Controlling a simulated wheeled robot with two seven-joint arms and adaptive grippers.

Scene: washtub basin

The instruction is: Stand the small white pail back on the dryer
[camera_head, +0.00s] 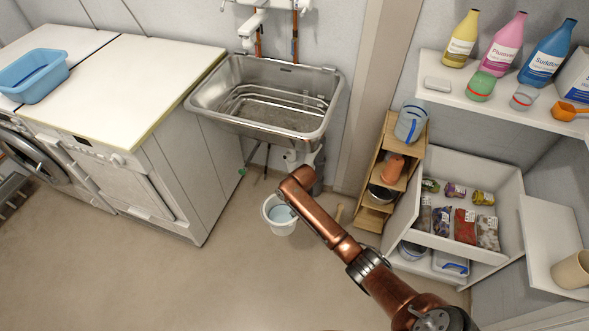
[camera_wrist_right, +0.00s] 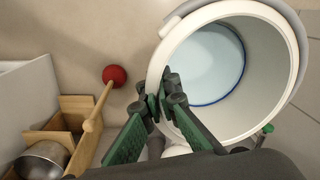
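The small white pail (camera_head: 280,222) is low over the floor below the sink, roughly upright; I cannot tell whether it touches the floor. It fills the upper right of the right wrist view (camera_wrist_right: 262,100), with its mouth toward the camera and a pale blue round area inside. My right gripper (camera_wrist_right: 163,95) has its fingers close together on either side of the pail's rim, and appears shut on it. In the head view the pail and my wrist mostly hide the fingertips. Two white-topped machines stand at left; the nearer top (camera_head: 125,85) is bare. My left gripper is not in view.
A blue basin (camera_head: 30,75) sits on the far-left top. The metal sink (camera_head: 270,95) overhangs behind the pail. A wooden stepped shelf (camera_head: 378,215), an open drawer (camera_head: 470,246) and a wooden-handled plunger (camera_wrist_right: 112,76) are close by at right.

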